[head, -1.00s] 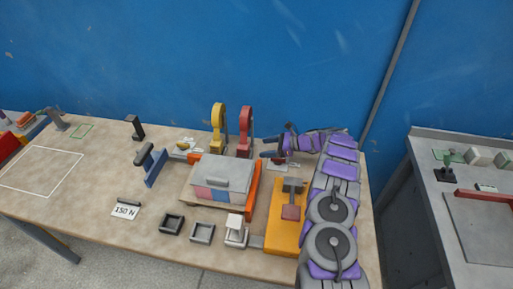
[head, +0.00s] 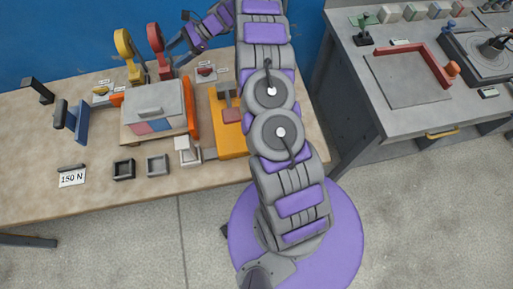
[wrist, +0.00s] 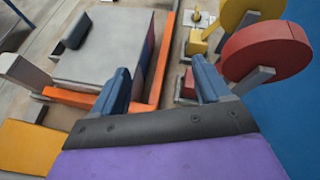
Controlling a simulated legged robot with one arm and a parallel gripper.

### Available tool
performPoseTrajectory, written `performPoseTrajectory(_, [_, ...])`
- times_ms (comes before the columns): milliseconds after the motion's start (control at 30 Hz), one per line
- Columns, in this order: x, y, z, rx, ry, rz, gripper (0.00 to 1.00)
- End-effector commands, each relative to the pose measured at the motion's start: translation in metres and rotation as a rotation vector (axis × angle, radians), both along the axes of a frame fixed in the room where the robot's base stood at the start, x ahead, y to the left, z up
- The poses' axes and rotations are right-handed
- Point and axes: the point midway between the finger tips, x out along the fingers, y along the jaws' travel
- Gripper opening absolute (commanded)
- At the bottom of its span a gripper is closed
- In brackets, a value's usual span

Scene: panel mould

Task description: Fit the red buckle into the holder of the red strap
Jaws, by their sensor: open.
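The red strap reel (head: 156,38) stands upright at the table's back; it is large at right in the wrist view (wrist: 268,52). A small red piece, probably the red buckle (head: 206,71), lies on a white card right of the reel. A red block on a grey base (wrist: 187,82), possibly the red strap's holder, shows below the reel in the wrist view, partly behind a finger. My gripper (head: 182,36) is just right of the red reel, above the table. Its blue fingers (wrist: 160,87) are spread and empty.
A grey-lidded box (head: 155,105) in an orange-edged tray stands close to the gripper's left. The yellow reel (head: 124,44) is beside the red one. A yellow stand (head: 230,140) is near my arm. The blue wall is close behind.

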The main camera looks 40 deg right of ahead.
Motion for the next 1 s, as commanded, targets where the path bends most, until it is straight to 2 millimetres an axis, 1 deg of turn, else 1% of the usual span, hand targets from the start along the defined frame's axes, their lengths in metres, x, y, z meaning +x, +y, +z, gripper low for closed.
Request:
performPoseTrajectory(33, [-0.006, 0.009, 0.016, -0.017, -0.021, 0.032, 0.76])
performPoseTrajectory(133, [-0.023, 0.027, 0.036, -0.053, -0.053, 0.100, 0.76])
performPoseTrajectory(367, [-0.069, 0.061, 0.078, -0.147, -0.134, 0.259, 0.76])
performPoseTrajectory(500, [-0.103, 0.079, 0.100, -0.205, -0.181, 0.361, 0.76])
performPoseTrajectory(667, [-0.145, 0.094, 0.120, -0.275, -0.235, 0.481, 0.76])
performPoseTrajectory(733, [-0.165, 0.099, 0.128, -0.306, -0.257, 0.535, 0.76])
performPoseTrajectory(833, [-0.192, 0.104, 0.138, -0.352, -0.294, 0.608, 0.76])
performPoseTrajectory(1000, [-0.241, 0.107, 0.150, -0.434, -0.348, 0.737, 0.76])
